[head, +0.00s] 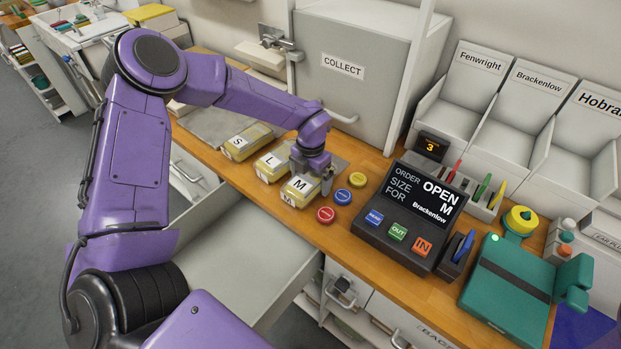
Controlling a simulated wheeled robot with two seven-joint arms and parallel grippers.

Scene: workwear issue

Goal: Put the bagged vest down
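A yellow bagged vest labelled M (299,190) lies level at the front of the wooden counter, at the near end of a row. My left gripper (312,174) points down at its far end. One finger shows beside the vest's right edge; the other is partly hidden. I cannot tell whether the fingers press on the vest or stand open around it, nor whether it rests fully on the surface. Similar bags labelled L (272,166) and S (247,141) lie to its left. My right gripper is not in view.
Red (325,215), blue (343,197) and yellow (357,179) discs lie right of the vest. The order terminal (395,245) reads OPEN, M, Brackenlow. An open drawer (240,255) juts below the counter. The COLLECT cabinet (350,85) and named bins (470,75) stand behind.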

